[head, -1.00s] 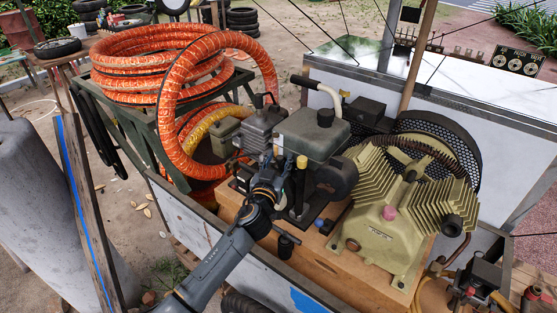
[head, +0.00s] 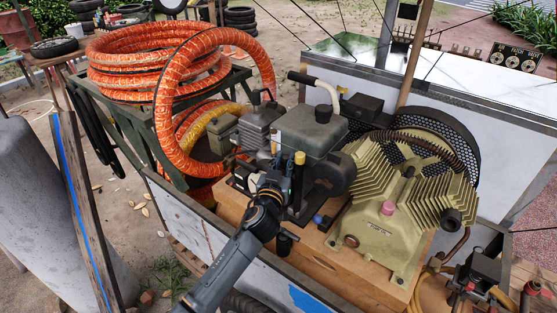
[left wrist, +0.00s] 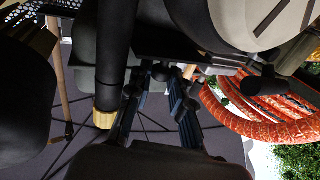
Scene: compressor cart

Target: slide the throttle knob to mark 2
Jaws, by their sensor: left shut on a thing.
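My left gripper (head: 273,180) reaches in from lower left to the front of the small engine (head: 308,133), beside a black post with a yellow cap (head: 299,158). In the left wrist view its two dark bluish fingers (left wrist: 158,105) point up the picture and are shut on a small dark part between their tips, which I take to be the throttle knob (left wrist: 160,72). The gripper hides the knob in the head view. No mark numbers can be read. The yellow cap also shows in the left wrist view (left wrist: 104,119), left of the fingers. My right gripper is not in view.
A ribbed olive compressor (head: 392,215) stands right of the engine on a wooden base. Orange hose coils (head: 160,62) lie behind left. The cart's white side wall (head: 195,225) runs under my left arm. Valves with red knobs (head: 472,285) are at lower right.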

